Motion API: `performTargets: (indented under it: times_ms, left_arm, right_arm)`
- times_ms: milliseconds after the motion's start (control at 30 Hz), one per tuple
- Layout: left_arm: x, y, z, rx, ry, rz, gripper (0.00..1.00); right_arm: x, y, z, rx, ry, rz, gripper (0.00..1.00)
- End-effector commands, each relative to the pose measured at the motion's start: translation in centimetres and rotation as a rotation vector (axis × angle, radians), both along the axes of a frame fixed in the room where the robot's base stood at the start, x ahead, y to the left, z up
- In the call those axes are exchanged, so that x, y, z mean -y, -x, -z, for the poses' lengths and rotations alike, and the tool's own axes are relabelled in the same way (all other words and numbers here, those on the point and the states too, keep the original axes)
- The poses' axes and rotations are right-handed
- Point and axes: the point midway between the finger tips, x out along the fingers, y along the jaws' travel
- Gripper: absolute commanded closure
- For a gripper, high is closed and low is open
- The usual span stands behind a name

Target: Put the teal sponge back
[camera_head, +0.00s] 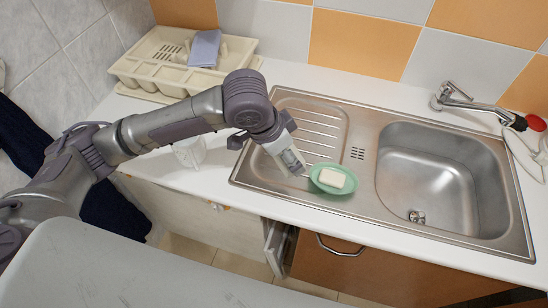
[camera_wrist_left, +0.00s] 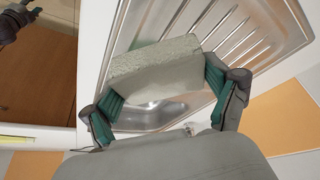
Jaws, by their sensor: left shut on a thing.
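My left gripper (camera_wrist_left: 160,95) is shut on a pale grey-green block, the sponge (camera_wrist_left: 155,65), gripped between its two green finger pads. The sponge is held in the air, with the steel drainboard behind it in the wrist view. In the head view my left gripper (camera_head: 298,170) points down at the front part of the drainboard, just left of a teal oval dish (camera_head: 322,188). A cream block (camera_head: 332,177) lies in that dish. The held sponge is hard to make out there. A dark part at the wrist view's upper left looks like my right gripper (camera_wrist_left: 12,22), cut off by the edge.
The steel sink (camera_head: 430,180) has its basin and tap (camera_head: 465,100) at the right. A beige dish rack (camera_head: 150,75) with a blue-grey cloth (camera_head: 205,48) stands at the back left. A clear glass (camera_head: 190,152) stands on the white counter.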

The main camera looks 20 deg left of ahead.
Motion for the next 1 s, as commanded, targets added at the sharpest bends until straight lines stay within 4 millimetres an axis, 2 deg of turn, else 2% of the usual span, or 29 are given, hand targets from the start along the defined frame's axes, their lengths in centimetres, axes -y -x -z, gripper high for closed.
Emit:
performTargets:
  times_ms: [33,200,400,567,800,1000]
  left_arm:
    - [-1.1,-0.8,0.6,-0.004,-0.004,-0.009,0.41]
    - [-4.0,-3.4,2.8,-0.003,-0.003,-0.006,0.41]
    - [-6.2,-5.4,4.8,-0.002,-0.001,-0.001,0.41]
    - [-6.7,-5.8,5.7,-0.002,0.000,0.002,0.41]
    - [-6.6,-5.8,8.9,-0.001,0.000,0.001,0.41]
    - [-6.6,-5.8,9.3,0.001,0.000,0.002,0.41]
  right_arm:
    - [-0.5,-0.2,-0.5,0.004,-0.006,0.000,0.60]
    - [-0.8,-0.5,-1.3,0.008,-0.010,-0.002,0.60]
    - [0.0,-0.4,-1.8,0.007,0.000,-0.002,0.60]
    - [0.8,-0.4,-2.0,0.005,0.009,0.002,0.60]
    - [0.9,-0.3,-2.9,0.005,0.011,0.003,0.60]
    - [0.9,-0.3,-2.8,0.003,0.010,0.002,0.60]
